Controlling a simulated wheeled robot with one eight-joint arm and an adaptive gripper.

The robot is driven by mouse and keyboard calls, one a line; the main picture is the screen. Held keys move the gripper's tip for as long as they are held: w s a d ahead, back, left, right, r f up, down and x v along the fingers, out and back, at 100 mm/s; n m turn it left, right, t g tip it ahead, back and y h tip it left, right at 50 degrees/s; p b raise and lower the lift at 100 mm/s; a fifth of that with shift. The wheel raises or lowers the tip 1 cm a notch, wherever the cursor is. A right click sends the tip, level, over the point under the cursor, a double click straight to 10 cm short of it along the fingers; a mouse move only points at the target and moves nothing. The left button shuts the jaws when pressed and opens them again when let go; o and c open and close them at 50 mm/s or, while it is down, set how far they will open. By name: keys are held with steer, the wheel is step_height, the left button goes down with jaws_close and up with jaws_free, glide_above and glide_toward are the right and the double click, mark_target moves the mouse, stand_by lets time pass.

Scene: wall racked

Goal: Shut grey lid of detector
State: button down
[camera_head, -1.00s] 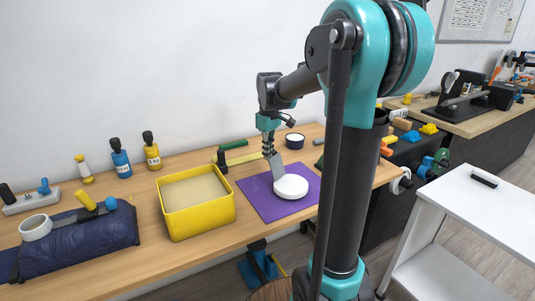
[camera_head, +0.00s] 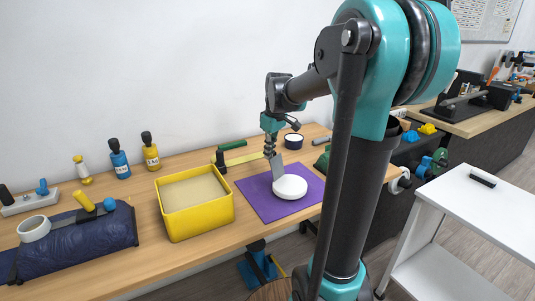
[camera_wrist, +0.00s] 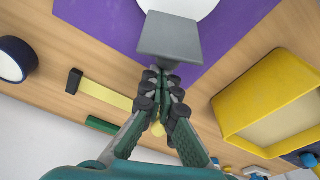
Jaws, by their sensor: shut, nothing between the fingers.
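The detector is a round white disc (camera_head: 290,188) lying on a purple mat (camera_head: 252,195) on the bench; in the wrist view its white edge (camera_wrist: 180,6) shows at the top. The lid also shows as a grey plate (camera_wrist: 171,38) in the wrist view. My gripper (camera_head: 271,153) is shut and empty, pointing down at the lid's upper edge. In the wrist view its fingertips (camera_wrist: 166,72) are right by that edge; I cannot tell whether they touch.
A yellow bin (camera_head: 195,216) stands left of the mat. A dark round container (camera_head: 294,141), a green bar (camera_head: 232,144) and a yellow strip (camera_head: 250,157) lie behind it. Bottles stand by the wall. The mat's front is clear.

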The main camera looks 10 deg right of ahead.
mark_target(277, 158)
steer(key=s+d+t+y, duration=0.1)
steer(key=s+d+r+t+y, duration=0.1)
steer(key=shift+s+t, duration=0.15)
steer(key=shift+t, duration=0.15)
steer(key=shift+s+d+r+t+y, duration=0.15)
steer(key=shift+s+d+t+y, duration=0.75)
steer(key=shift+t, duration=0.2)
steer(key=shift+s+d+f+t+y, duration=0.2)
steer(key=shift+s+d+t+y, duration=0.55)
steer(key=shift+s+t+y, duration=0.2)
steer(key=shift+s+d+f+t+y, duration=0.3)
steer(key=shift+s+d+t+y, duration=0.3)
steer(key=shift+t, duration=0.25)
steer(key=shift+s+d+f, duration=0.7)
steer(key=shift+s+f, duration=0.05)
steer(key=shift+s, duration=0.15)
steer(key=shift+s+d+f, duration=0.35)
steer(key=shift+s+f, duration=0.1)
steer(key=shift+f, duration=0.3)
steer(key=shift+s+d+f, duration=0.35)
steer(key=shift+s+f, duration=0.1)
steer(key=shift+f, duration=0.3)
steer(key=shift+r, duration=0.2)
